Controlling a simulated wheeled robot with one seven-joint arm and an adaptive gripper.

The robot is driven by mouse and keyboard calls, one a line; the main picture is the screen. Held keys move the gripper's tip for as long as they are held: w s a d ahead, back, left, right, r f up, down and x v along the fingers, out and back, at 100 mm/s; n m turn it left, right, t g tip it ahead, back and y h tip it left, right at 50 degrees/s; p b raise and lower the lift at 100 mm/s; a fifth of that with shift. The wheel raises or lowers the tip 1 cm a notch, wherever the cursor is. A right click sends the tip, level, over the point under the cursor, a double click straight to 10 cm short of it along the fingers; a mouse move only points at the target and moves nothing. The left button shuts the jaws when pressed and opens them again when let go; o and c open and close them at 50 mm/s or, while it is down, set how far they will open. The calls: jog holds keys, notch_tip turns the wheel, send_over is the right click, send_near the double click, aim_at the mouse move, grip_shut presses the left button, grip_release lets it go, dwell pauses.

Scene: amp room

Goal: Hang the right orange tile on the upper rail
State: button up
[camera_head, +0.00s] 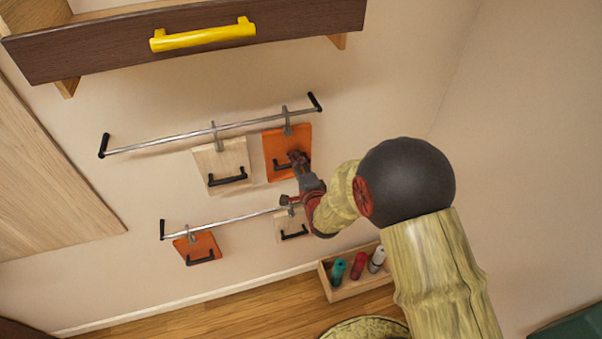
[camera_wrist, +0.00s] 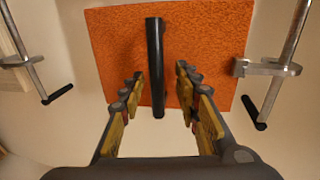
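The right orange tile (camera_head: 272,160) is at the right part of the upper rail (camera_head: 165,140), and its grey hook (camera_head: 287,122) overlaps the rail. In the wrist view the orange tile (camera_wrist: 205,40) faces me, and its hook (camera_wrist: 265,67) meets the rail (camera_wrist: 290,50) at the right. My gripper (camera_head: 299,161) is at the tile's black handle (camera_head: 280,165). In the wrist view my gripper (camera_wrist: 158,85) has its fingers apart, one on each side of the handle (camera_wrist: 155,50), with gaps visible on both sides.
A pale wood tile (camera_head: 221,160) hangs left of it on the upper rail. Below, the lower rail (camera_head: 235,217) holds another orange tile (camera_head: 205,243) and a partly hidden pale tile (camera_head: 285,229). A shelf with a yellow handle (camera_head: 203,35) is above. A bottle box (camera_head: 350,288) is on the floor.

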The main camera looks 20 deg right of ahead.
jog(key=v, duration=1.1)
jog(key=shift+s, duration=0.15)
